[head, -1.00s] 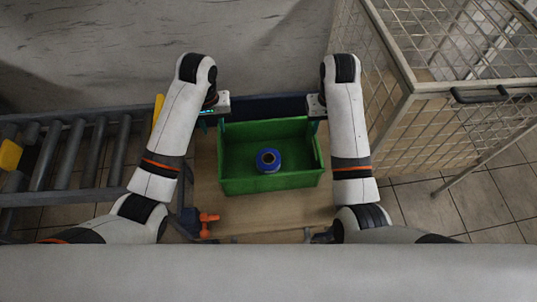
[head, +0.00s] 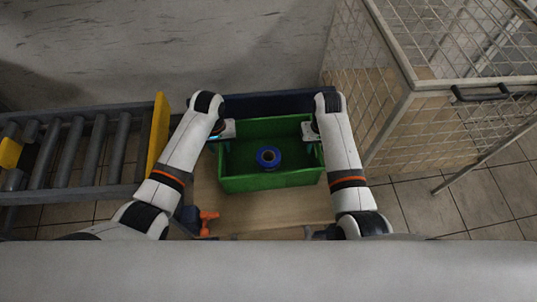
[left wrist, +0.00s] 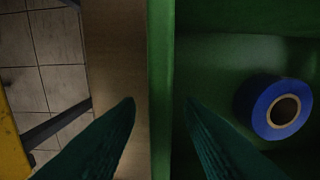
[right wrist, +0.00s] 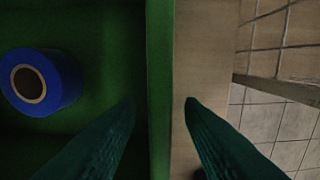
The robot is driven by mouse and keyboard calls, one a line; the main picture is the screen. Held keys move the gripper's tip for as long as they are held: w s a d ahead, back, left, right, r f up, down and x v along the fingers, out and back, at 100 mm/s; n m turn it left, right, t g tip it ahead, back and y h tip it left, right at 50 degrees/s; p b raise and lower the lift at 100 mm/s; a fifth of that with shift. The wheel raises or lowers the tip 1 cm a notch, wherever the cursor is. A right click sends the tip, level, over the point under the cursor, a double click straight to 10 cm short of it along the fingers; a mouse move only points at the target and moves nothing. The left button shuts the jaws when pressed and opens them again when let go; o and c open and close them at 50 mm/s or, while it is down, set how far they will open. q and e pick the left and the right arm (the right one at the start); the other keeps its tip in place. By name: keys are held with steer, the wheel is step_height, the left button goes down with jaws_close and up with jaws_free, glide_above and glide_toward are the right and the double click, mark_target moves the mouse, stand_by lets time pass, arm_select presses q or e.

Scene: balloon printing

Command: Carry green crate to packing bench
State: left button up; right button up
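The green crate (head: 270,182) sits on a wooden top in the head view. A blue roll (head: 268,157) with a pale-rimmed core lies inside it. My left gripper (head: 217,140) is open at the crate's left wall. The left wrist view shows that wall (left wrist: 161,90) between its two spread fingers (left wrist: 160,102), with gaps on both sides. My right gripper (head: 315,140) is open at the right wall. The right wrist view shows that wall (right wrist: 160,90) between its spread fingers (right wrist: 160,102), also with gaps. In the head view, my arms partly hide the crate's sides.
A roller conveyor (head: 90,155) with a yellow end plate (head: 157,135) stands at the left. A wire mesh cage (head: 385,100) stands close by on the right. The wooden top (head: 265,210) is bare in front of the crate. An orange-handled item (head: 208,218) is near its front left.

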arm_select(q)
jaws_close()
arm_select(e)
jaws_close()
